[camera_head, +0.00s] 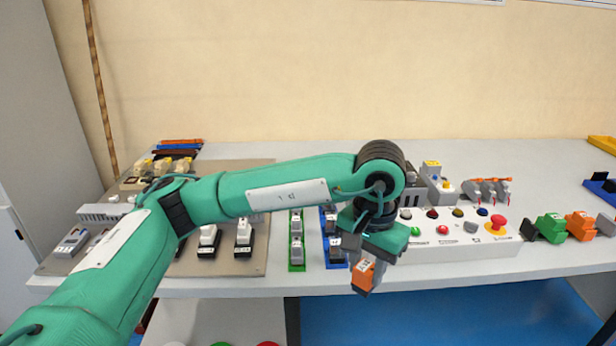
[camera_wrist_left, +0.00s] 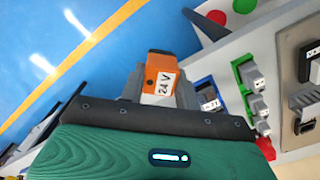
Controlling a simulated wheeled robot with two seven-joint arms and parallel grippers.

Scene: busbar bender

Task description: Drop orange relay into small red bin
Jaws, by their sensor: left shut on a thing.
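My left gripper (camera_head: 371,258) is shut on the orange relay (camera_head: 363,277), which hangs tilted in front of the table's front edge. In the left wrist view the orange relay (camera_wrist_left: 158,74), with a white "24 V" label, sits between the grey fingers of the left gripper (camera_wrist_left: 160,92). A round red thing (camera_head: 267,344) is cut off at the bottom of the head view; it also shows in the left wrist view (camera_wrist_left: 217,17). I cannot tell whether it is the small red bin. My right gripper is not in view.
A white button box (camera_head: 470,245) stands behind the gripper. Green (camera_head: 297,266) and blue racks with grey parts stand left of it. Another orange block (camera_head: 581,226) is at the right beside a green one (camera_head: 551,227). A white surface (camera_head: 200,318) lies below the table, beside blue floor (camera_head: 450,315).

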